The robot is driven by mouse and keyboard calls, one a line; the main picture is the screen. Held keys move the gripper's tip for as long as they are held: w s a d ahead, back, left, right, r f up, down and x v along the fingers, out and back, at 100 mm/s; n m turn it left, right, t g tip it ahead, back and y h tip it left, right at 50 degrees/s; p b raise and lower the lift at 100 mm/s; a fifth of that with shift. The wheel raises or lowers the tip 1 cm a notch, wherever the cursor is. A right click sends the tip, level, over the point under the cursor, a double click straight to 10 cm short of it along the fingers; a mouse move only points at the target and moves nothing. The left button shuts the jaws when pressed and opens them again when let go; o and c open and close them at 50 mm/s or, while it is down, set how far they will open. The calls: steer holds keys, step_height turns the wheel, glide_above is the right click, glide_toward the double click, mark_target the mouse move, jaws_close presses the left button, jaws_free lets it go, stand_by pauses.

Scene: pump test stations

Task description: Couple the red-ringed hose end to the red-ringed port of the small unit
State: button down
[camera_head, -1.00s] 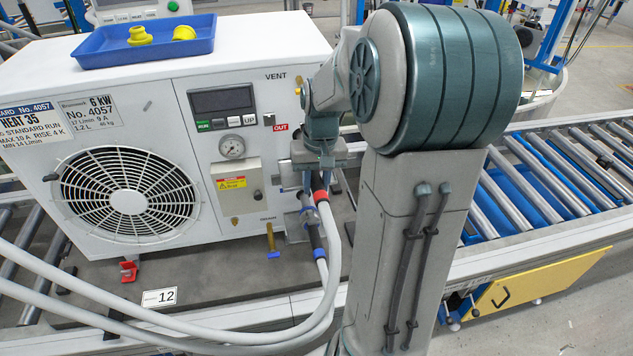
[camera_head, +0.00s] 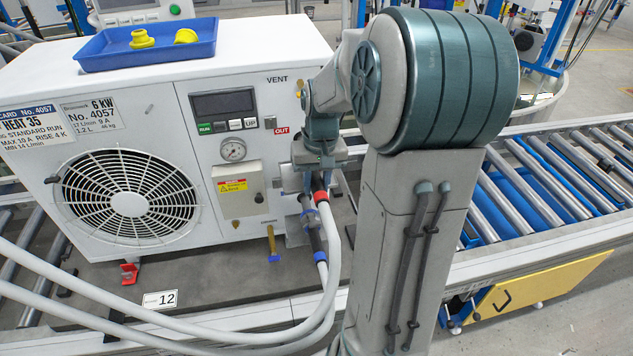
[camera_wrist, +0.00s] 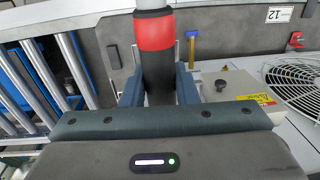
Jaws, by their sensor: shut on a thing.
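The red-ringed hose end (camera_head: 321,197) is a black sleeve with a red band on a grey hose, at the right side of the small unit (camera_head: 230,100), a white cabinet with a fan grille. My gripper (camera_head: 314,177) is shut on its black sleeve. In the wrist view the red band (camera_wrist: 154,32) shows just beyond my gripper's two fingers (camera_wrist: 160,85). The red OUT label (camera_head: 281,130) is on the unit's front beside my gripper. The red-ringed port is hidden behind my gripper and wrist, so I cannot tell whether the hose end touches it.
A second dark hose end (camera_head: 315,238) with a blue ring runs just below, beside the unit; its seating is unclear. A blue tray (camera_head: 150,57) with yellow caps sits on top. Grey hoses (camera_head: 150,318) sweep across the front. A roller conveyor (camera_head: 540,185) lies to the right.

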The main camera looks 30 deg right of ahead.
steer(key=c, duration=1.1)
jaws_free()
steer(key=shift+o, duration=0.2)
step_height(320, 180, up, 14)
steer(key=b, duration=0.1)
steer(key=shift+s+d, duration=0.15)
steer(key=shift+d, duration=0.25)
steer(key=s+a+f+n+t, duration=0.1)
steer(key=s+a+f, duration=0.3)
steer(key=s+a, duration=0.2)
steer(key=s+a+f+n+t+h, duration=0.1)
steer(key=s+a+f+n+t, duration=0.1)
steer(key=s+a, duration=0.5)
steer(key=shift+s+a+f, duration=0.15)
steer(key=shift+s+f, duration=0.6)
steer(key=shift+f, duration=0.15)
steer(key=shift+s+a+f+t, duration=0.1)
steer(key=shift+s+f+t, duration=0.1)
steer(key=shift+f+t, duration=0.1)
steer(key=c, duration=0.5)
